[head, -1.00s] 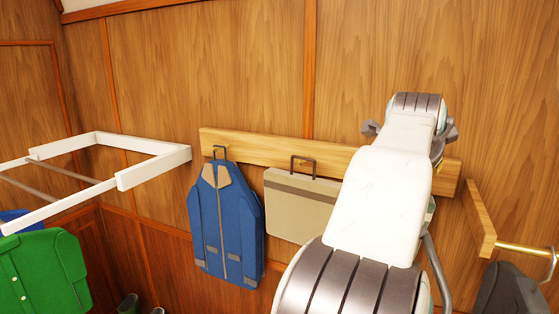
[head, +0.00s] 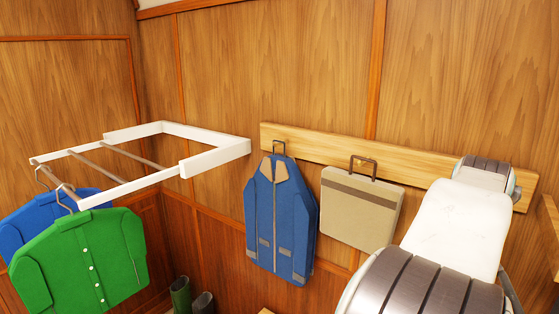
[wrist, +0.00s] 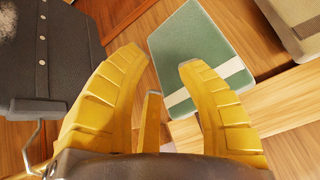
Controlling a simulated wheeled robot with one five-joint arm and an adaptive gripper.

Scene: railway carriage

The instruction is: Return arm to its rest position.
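My gripper (wrist: 163,64) shows in the wrist view with its two yellow fingers spread apart. My white arm (head: 455,225) reaches up at the right of the head view, and my gripper is out of sight there. A green flat case with a pale stripe (wrist: 195,45) lies beyond the fingertips in the wrist view. A dark grey garment with buttons (wrist: 42,60) is left of the fingers.
A wooden wall rail (head: 330,153) holds a blue jacket (head: 270,225) and a beige bag (head: 360,215). A white rack frame (head: 205,160) juts out at left, with a green shirt (head: 85,255) and a blue garment (head: 40,215) hanging. Boots (head: 181,295) stand below.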

